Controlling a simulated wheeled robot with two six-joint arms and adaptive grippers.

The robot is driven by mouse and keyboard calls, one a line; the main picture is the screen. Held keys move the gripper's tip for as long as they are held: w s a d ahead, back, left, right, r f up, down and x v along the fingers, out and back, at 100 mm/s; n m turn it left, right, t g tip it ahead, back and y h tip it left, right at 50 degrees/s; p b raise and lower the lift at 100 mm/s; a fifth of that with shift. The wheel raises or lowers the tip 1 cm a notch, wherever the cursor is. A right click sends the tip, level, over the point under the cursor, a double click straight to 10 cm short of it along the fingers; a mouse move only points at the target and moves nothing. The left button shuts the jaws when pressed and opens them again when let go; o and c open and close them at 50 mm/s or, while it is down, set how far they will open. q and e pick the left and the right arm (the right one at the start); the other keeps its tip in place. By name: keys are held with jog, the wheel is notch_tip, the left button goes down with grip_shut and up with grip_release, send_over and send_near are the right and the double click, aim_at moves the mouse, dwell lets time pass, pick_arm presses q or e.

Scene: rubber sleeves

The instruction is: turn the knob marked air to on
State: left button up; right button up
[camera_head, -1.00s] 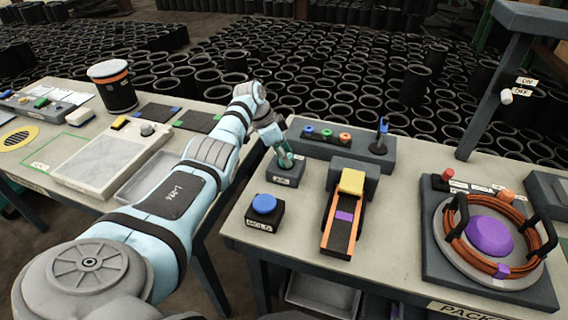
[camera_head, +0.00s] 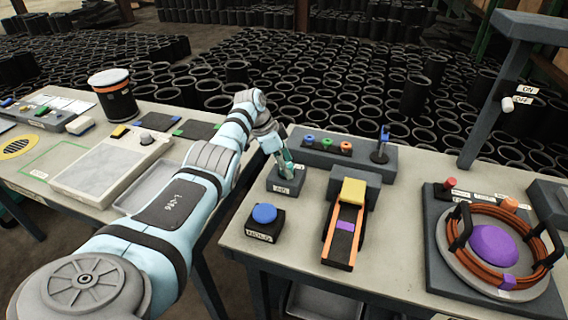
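A small dark box (camera_head: 284,184) with a pale label on its front stands at the left end of the right-hand table. The label is too small to read for certain. My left gripper (camera_head: 287,172) points down at the top of this box, its teal fingers right over it. The fingers hide whatever knob sits there, and I cannot tell whether they are open or shut on it. An ON and OFF sign (camera_head: 522,95) with a white knob (camera_head: 507,104) is on the post at the upper right. My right gripper is not in view.
A blue button box (camera_head: 265,224) is in front of the dark box. A ramp with a yellow block (camera_head: 353,191) is to its right. A raised panel with coloured rings (camera_head: 325,147) lies behind. A round fixture with a purple dome (camera_head: 492,246) is at right.

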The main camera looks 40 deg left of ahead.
pick_arm(q)
jog(key=v, duration=1.2)
